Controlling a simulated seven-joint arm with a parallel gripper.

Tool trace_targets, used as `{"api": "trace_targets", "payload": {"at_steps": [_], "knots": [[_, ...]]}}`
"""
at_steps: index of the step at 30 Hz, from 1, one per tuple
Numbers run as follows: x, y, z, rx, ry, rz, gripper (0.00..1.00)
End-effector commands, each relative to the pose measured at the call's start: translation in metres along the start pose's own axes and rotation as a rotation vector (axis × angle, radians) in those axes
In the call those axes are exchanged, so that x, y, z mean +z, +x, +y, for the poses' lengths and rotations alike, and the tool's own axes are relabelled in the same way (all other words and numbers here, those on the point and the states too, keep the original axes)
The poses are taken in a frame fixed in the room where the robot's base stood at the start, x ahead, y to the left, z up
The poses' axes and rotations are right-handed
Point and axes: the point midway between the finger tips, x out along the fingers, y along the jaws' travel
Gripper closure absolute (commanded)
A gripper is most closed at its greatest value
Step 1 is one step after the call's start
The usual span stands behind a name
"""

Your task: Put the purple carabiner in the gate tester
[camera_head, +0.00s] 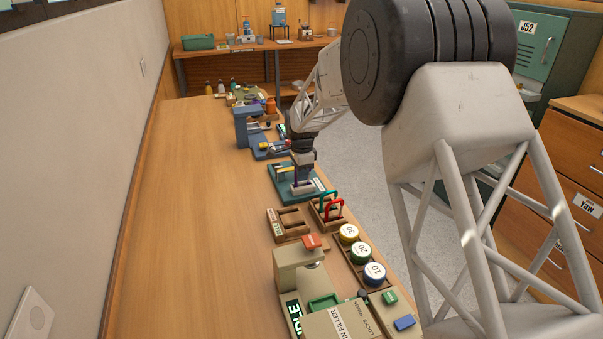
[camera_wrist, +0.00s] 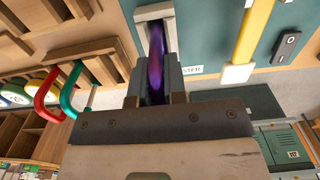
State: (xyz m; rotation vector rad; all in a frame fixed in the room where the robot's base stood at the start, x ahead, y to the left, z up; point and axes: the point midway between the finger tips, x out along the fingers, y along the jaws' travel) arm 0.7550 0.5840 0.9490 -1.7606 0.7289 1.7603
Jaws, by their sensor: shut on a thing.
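The purple carabiner (camera_wrist: 156,55) stands between the two fingers of my gripper (camera_wrist: 154,72) in the wrist view. Its far end is at the pale slot holder of the gate tester; I cannot tell how deep it sits. The gate tester has a teal base (camera_head: 282,184), which also shows in the wrist view (camera_wrist: 207,22), with a yellow bar (camera_wrist: 252,30) and a dark switch (camera_wrist: 287,47) beside the holder. In the head view my gripper (camera_head: 300,178) is low over the tester, pointing down, and the carabiner is mostly hidden.
A wooden rack (camera_head: 327,213) with a green and a red carabiner (camera_head: 334,207) stands nearer the camera. An empty wooden tray (camera_head: 287,224) lies beside it. Round numbered tins (camera_head: 361,252) and a beige machine (camera_head: 297,268) are nearer still. A blue device (camera_head: 247,128) stands beyond. The bench's left side is clear.

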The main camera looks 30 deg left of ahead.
Motion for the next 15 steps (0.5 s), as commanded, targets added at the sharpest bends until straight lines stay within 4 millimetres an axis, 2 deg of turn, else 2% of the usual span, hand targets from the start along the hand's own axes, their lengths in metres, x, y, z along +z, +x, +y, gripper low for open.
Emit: {"api": "trace_targets", "payload": {"at_steps": [6,7,12,15], "knots": [[0.0,-0.0003,-0.0001,0.0,0.0,0.0,1.0],[0.0,-0.0003,-0.0001,0.0,0.0,0.0,0.85],[-0.0001,-0.0003,-0.0001,0.0,0.0,0.0,0.58],[0.0,-0.0003,-0.0001,0.0,0.0,0.0,0.58]]}}
